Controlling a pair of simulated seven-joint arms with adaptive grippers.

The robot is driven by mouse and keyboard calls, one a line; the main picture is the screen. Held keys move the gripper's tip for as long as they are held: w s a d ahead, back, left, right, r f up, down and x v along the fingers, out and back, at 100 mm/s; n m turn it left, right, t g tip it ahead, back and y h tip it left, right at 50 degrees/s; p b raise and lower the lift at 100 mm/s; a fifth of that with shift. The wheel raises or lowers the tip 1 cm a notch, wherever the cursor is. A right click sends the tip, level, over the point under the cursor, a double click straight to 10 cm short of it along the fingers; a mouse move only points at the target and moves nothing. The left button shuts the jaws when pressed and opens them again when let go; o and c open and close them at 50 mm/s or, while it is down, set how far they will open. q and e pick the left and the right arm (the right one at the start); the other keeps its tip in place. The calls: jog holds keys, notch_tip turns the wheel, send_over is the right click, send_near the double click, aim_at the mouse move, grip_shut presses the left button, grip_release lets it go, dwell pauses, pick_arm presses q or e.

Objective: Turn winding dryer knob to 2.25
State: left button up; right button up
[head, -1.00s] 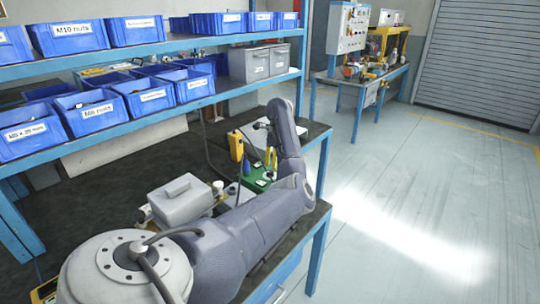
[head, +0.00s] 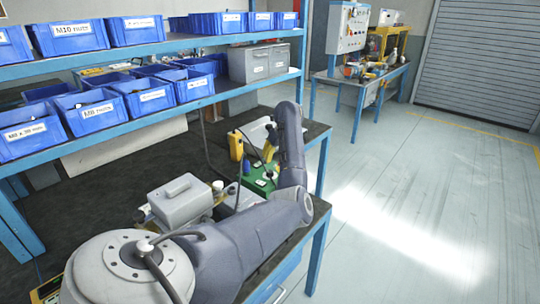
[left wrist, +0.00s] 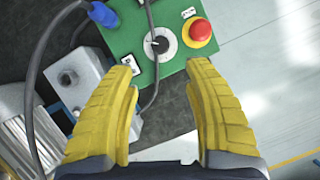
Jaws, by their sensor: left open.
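The green control box (left wrist: 123,33) lies on the bench, with a round white dial and a dark knob (left wrist: 157,44) in its middle. A red mushroom button (left wrist: 199,33) sits to the right of the knob. My left gripper (left wrist: 164,66) is open, its two yellow fingers spread just short of the knob in the picture, with nothing between them. I cannot tell the height of the fingertips above the box. In the head view the green box (head: 258,181) is partly hidden by my left arm, and the knob cannot be made out. My right gripper is not in view.
A dark cable (left wrist: 153,90) crosses the box beside the knob. A grey metal unit (head: 181,201) stands left of the box. A yellow device (head: 236,146) stands behind it. Blue bins (head: 90,110) fill the shelves.

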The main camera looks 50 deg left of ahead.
aim_at(270, 171)
pick_arm(q)
jog(key=x, duration=1.2)
jog(key=shift+f, duration=0.2)
grip_shut()
